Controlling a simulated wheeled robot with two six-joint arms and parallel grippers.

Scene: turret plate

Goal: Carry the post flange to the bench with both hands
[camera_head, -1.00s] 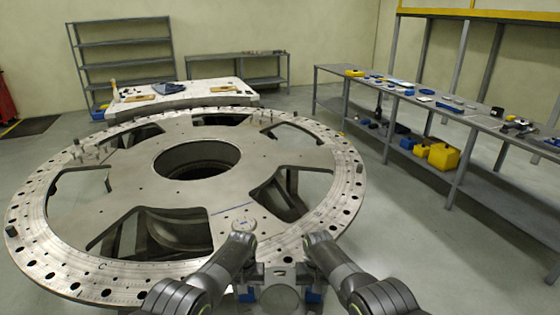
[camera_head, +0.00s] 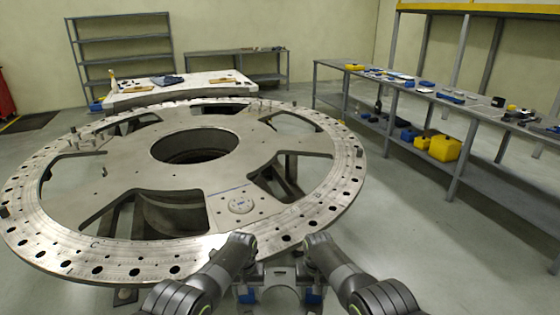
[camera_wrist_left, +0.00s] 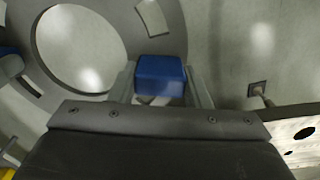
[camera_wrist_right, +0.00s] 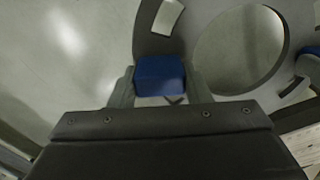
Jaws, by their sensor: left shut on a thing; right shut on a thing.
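The post flange (camera_head: 281,296) is a grey ring-like plate with blue grip blocks, low in front of me in the head view. My left gripper (camera_head: 246,292) is shut on its left blue block (camera_wrist_left: 160,77). My right gripper (camera_head: 310,291) is shut on the other blue block (camera_wrist_right: 159,76). Both wrist views show the flange's large round hole and small slots. In the head view the arms partly hide the flange. A long grey bench (camera_head: 478,114) stands along the right, holding several small tools and parts.
A large round turret plate (camera_head: 120,163) with cut-outs fills the left and middle, close beyond my grippers. A pale table (camera_head: 200,88) and grey shelves (camera_head: 122,50) stand behind it. Yellow bins (camera_head: 444,148) sit on the bench's lower shelf. Floor between plate and bench is clear.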

